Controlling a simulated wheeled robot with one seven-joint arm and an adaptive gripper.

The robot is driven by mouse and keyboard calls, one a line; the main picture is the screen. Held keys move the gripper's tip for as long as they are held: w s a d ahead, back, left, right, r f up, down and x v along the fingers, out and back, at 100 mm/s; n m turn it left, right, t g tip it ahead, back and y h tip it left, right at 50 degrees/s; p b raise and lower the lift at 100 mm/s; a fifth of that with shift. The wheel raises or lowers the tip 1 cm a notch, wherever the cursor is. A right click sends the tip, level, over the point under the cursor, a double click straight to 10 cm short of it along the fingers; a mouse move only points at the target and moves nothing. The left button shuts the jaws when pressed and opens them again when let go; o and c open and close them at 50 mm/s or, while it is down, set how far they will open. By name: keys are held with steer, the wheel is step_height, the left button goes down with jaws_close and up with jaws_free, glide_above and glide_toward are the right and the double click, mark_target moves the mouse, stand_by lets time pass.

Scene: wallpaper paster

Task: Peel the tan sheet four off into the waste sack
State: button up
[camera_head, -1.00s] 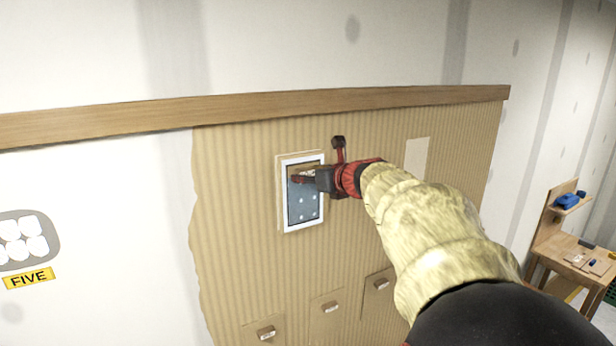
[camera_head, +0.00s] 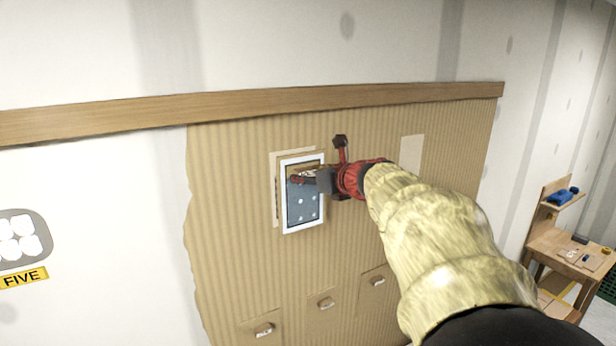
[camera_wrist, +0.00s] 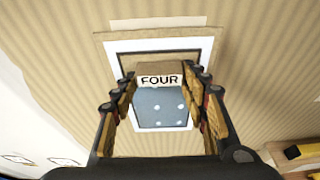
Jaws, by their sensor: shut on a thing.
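My gripper (camera_head: 314,179) is shut on a tan tab marked FOUR (camera_wrist: 160,80), seen between the fingers in the wrist view. The tab is on a sheet (camera_head: 304,218) with a white border and a blue-grey dotted middle on the side I see; a tan strip (camera_wrist: 110,36) shows along its top edge in the wrist view. The sheet hangs in front of the ribbed tan wall, shifted right of a paler rectangle (camera_head: 273,190). Whether any edge still touches the wall cannot be told. The waste sack is not in view.
A wooden rail (camera_head: 250,103) runs above the ribbed tan covering (camera_head: 235,260). Several small tabbed patches (camera_head: 326,303) sit below. A yellow FIVE label (camera_head: 23,279) is at left. A wooden bench (camera_head: 570,250) with small items stands at right.

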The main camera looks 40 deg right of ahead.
stand_by(0.3)
steer(key=s+a, duration=0.1)
steer(key=s, duration=0.5)
steer(key=shift+s+a, duration=0.35)
steer(key=shift+s, duration=0.05)
stand_by(0.9)
